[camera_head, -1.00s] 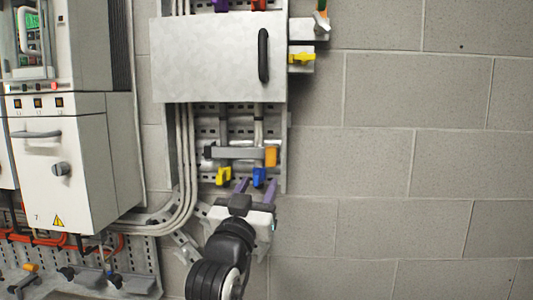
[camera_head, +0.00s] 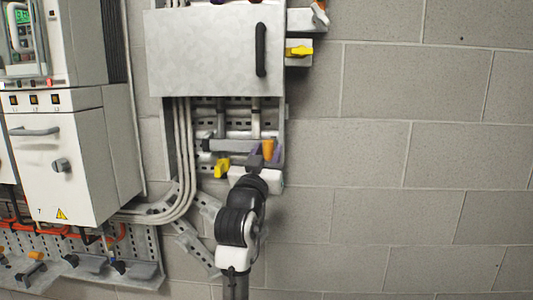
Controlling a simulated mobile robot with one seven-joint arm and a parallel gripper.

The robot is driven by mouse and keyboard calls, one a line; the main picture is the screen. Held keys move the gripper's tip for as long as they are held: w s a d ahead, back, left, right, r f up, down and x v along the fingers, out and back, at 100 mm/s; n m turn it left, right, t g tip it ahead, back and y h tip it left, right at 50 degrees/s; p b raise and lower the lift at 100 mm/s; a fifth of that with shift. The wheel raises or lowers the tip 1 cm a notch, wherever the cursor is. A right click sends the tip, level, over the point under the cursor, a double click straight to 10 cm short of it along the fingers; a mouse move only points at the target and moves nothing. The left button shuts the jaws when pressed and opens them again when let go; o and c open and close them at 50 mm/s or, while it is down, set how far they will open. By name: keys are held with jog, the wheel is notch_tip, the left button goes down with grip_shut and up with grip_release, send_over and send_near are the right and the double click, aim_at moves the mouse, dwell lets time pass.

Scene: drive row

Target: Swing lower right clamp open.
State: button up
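An orange clamp handle (camera_head: 267,148) stands at the right end of a grey bar (camera_head: 235,146) below the cabinet door. A yellow clamp handle (camera_head: 221,168) hangs at the lower left of the same bar. My gripper (camera_head: 265,157) reaches up from below, at the orange handle. A blue handle seen earlier under the bar is hidden behind my gripper.
A grey cabinet door (camera_head: 203,55) with a black handle (camera_head: 261,50) is above the bar. Another yellow handle (camera_head: 299,51) is at its right. A white drive unit (camera_head: 65,150) and cables (camera_head: 178,160) are at the left. Bare block wall fills the right.

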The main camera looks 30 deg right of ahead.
grip_shut()
jog(key=shift+a, duration=0.1)
